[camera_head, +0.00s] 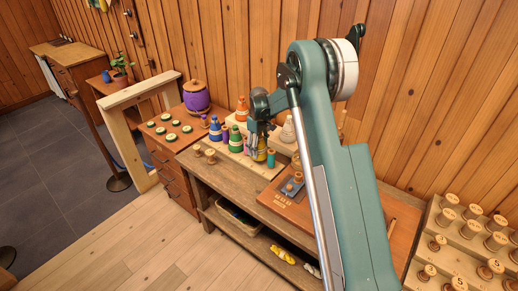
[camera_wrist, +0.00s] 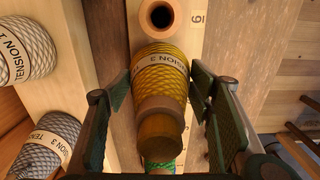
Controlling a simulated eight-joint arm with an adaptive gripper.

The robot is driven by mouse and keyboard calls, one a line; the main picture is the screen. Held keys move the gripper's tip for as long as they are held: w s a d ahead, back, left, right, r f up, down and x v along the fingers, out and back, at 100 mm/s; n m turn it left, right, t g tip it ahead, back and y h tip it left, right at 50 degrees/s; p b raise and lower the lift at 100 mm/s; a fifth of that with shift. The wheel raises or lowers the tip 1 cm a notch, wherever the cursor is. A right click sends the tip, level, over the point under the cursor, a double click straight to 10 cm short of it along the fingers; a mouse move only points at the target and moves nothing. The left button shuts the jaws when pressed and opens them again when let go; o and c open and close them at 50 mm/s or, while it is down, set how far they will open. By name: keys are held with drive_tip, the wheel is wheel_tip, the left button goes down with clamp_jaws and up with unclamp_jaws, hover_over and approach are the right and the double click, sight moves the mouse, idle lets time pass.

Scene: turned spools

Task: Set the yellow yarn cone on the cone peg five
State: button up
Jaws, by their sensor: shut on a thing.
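The yellow yarn cone (camera_wrist: 158,80) is between the two fingers of my gripper (camera_wrist: 161,92) in the wrist view, with a pale label band and a brown wooden tip facing the camera. My gripper is shut on it. In the head view a bit of the yellow cone (camera_head: 261,151) shows below my gripper (camera_head: 259,136), over the pale peg board (camera_head: 262,171). A hollow brown tube end (camera_wrist: 157,17) stands just beyond the cone, beside a printed 6 on the board. The cone's base and peg five are hidden, so I cannot tell whether they touch.
Green (camera_head: 236,139), blue (camera_head: 215,128) and orange (camera_head: 242,108) cones stand left of my gripper; a teal one (camera_head: 271,158) stands close at its right. Right of the board is bare bench (camera_wrist: 240,40).

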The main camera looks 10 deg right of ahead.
sight(259, 152)
drive_tip(key=shift+f, duration=0.15)
drive_tip(key=shift+f+b, duration=0.65)
drive_tip(key=shift+f, duration=0.2)
drive_tip(key=shift+f+b, duration=0.55)
drive_tip(key=shift+b, duration=0.2)
idle(2.3)
drive_tip(key=o, duration=0.8)
drive_tip(key=shift+r, duration=0.15)
drive_tip(key=shift+r+p, duration=1.45)
drive_tip(key=shift+r, duration=3.9)
